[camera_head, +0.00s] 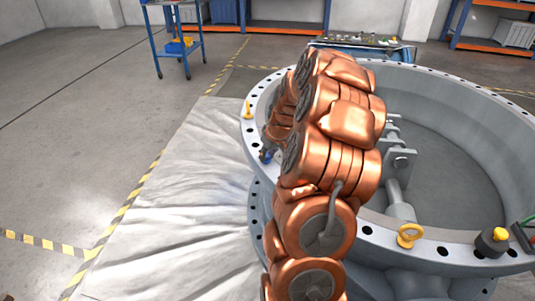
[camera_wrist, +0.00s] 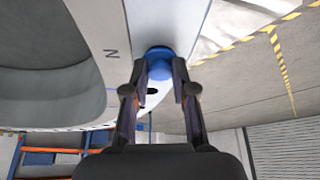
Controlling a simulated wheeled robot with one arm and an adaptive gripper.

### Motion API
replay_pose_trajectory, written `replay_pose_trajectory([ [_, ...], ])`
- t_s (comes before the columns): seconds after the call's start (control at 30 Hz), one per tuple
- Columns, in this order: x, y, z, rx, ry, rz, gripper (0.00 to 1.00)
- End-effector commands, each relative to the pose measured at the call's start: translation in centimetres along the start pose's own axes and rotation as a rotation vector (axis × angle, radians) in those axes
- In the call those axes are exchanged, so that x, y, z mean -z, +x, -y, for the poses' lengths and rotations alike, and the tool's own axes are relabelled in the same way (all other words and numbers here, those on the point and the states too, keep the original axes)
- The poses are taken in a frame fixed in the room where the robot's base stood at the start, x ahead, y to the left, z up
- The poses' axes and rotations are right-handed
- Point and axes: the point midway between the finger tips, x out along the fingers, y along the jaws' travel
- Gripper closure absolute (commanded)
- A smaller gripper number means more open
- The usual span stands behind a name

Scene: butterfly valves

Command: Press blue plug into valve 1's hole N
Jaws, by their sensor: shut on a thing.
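The blue plug (camera_wrist: 158,60) is between my fingertips in the wrist view, over the pale grey flange of the valve (camera_wrist: 100,22). My gripper (camera_wrist: 160,76) is shut on it. The letter N (camera_wrist: 112,53) is printed on the flange to the left of the plug. A dark hole (camera_wrist: 152,91) shows between my fingers, just below the plug. Whether the plug touches the flange or sits in a hole, I cannot tell. In the head view, a bit of the blue plug (camera_head: 266,156) shows at the left rim of the large valve (camera_head: 470,82); my copper arm hides most of the gripper.
Yellow eyebolts stand on the flange at the left (camera_head: 248,110) and front (camera_head: 409,236). A black knob (camera_head: 492,242) is on the right front rim. A blue cart (camera_head: 177,40) and orange-edged shelves (camera_head: 500,45) are behind. The floor at left is clear.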

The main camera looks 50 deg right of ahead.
Motion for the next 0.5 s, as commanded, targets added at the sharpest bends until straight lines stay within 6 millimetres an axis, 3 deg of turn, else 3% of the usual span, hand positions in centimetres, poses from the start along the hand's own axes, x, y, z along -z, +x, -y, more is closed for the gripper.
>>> replay_pose_trajectory([
  [0.2,-0.31,0.65,0.04,0.001,0.000,0.002,0.91],
  [0.23,-0.27,0.56,0.03,0.001,0.000,0.002,0.71],
  [0.5,-0.26,0.53,0.04,0.001,0.000,0.002,0.45],
])
